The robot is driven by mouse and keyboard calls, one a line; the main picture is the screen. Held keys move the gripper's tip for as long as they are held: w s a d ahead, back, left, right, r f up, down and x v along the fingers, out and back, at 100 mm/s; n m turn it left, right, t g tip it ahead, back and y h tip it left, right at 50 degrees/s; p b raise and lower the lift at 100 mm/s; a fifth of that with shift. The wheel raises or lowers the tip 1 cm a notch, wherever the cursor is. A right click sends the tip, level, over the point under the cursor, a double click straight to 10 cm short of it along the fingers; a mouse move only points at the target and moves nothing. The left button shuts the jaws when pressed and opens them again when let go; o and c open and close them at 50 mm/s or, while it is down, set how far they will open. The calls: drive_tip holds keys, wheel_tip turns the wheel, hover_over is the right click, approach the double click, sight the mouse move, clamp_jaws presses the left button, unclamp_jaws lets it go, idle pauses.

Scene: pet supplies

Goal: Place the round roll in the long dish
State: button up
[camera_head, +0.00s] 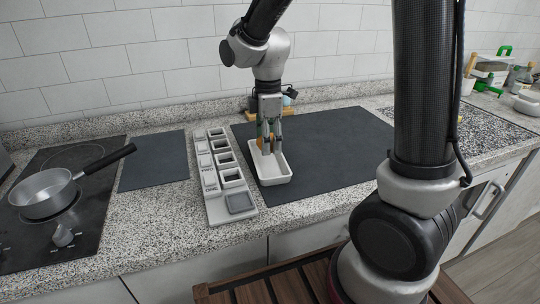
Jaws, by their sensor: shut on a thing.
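The long dish (275,180) is a white rectangular tray with raised walls. It lies on the dark mat near the middle of the counter. My gripper (268,143) points down over the far part of the dish. It is shut on a small orange-brown thing at its fingertips, which I take to be the round roll (261,144). The fingers hide much of the roll, so its shape is not clear. I cannot tell whether it touches the dish floor.
A grey rack (217,211) with several square compartments stands just left of the dish. A pan (45,194) sits on the hob at the far left. A wooden item (252,105) is behind my gripper. The dark mat (340,150) is clear to the right.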

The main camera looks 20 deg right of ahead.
sight(268, 163)
drive_tip(key=shift+f, duration=2.35)
drive_tip(key=o, duration=1)
drive_tip(key=shift+f, duration=0.1)
wheel_tip(268, 163, up, 12)
drive_tip(key=shift+r, duration=0.15)
drive_tip(key=s+d+r+m+t, duration=0.1)
drive_tip(key=s+d+r+m, duration=0.1)
drive_tip(key=s+d+m, duration=0.3)
drive_tip(key=s+d+r+m+t, duration=0.2)
drive_tip(key=s+d+m, duration=0.3)
drive_tip(key=s+m, duration=0.1)
drive_tip(key=s+d+r+m+t, duration=0.1)
drive_tip(key=s+d+m, duration=0.3)
drive_tip(key=s, duration=0.3)
drive_tip(key=shift+s+d+r+m, duration=0.4)
drive_tip(key=shift+m, duration=0.5)
